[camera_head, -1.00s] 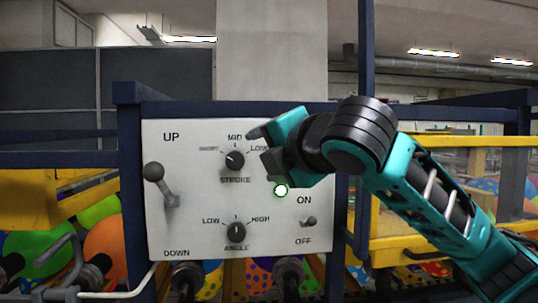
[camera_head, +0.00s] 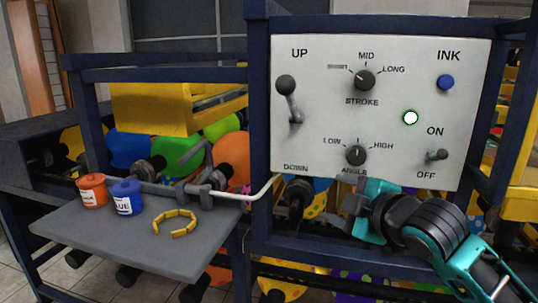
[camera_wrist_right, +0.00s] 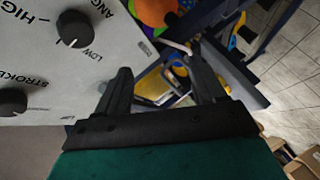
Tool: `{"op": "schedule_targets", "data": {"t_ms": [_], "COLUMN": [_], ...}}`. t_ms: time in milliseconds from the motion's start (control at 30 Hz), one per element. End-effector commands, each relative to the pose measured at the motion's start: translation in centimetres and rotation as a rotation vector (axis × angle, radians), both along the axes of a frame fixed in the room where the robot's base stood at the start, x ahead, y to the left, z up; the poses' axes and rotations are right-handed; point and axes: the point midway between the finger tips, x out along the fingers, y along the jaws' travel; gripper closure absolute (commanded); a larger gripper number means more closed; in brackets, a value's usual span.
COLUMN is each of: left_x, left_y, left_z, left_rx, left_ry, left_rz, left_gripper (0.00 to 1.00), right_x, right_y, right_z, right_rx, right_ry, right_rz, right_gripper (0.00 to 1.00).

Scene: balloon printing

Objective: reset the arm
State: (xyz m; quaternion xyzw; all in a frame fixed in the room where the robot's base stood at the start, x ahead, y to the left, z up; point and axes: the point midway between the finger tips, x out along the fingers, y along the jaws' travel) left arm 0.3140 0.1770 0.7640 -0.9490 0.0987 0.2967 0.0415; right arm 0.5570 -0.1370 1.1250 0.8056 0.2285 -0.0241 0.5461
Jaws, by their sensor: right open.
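My right gripper (camera_head: 362,212) is in the head view just below the lower edge of the white control panel (camera_head: 320,150), its arm coming in from the lower right. In the right wrist view its two dark fingers (camera_wrist_right: 162,78) are apart with nothing between them. The panel carries a lever (camera_head: 288,95) with its ball end raised, a STROKE knob (camera_head: 364,80), an ANGLE knob (camera_head: 355,155), a blue INK button (camera_head: 446,82), an ON/OFF switch (camera_head: 437,155) and a lit white-green round spot (camera_head: 410,118). My left gripper is not in view.
A grey shelf (camera_head: 110,245) at the left holds an orange jar (camera_head: 92,192), a blue jar (camera_head: 126,198) and a yellow segmented ring (camera_head: 175,222). Dark blue frame bars surround the panel. Colourful balloons (camera_head: 175,152) sit behind the frame.

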Motion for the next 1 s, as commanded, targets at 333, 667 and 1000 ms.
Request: {"op": "schedule_targets", "data": {"t_ms": [333,667,1000], "left_x": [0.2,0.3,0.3], "left_y": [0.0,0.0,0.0], "left_z": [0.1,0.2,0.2], "left_rx": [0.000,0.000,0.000], "left_ry": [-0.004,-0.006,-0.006], "left_rz": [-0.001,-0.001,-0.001], "left_gripper": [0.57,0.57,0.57], "right_x": [-5.1,-16.5,-24.1], "right_y": [0.0,-2.4,-4.0], "right_z": [-17.0,-30.9,-36.0], "right_rx": [0.464,0.785,0.896], "right_ry": [0.268,0.475,0.551], "right_rz": [-0.181,-0.470,-0.634], "right_gripper": [0.31,0.31,0.31]}}
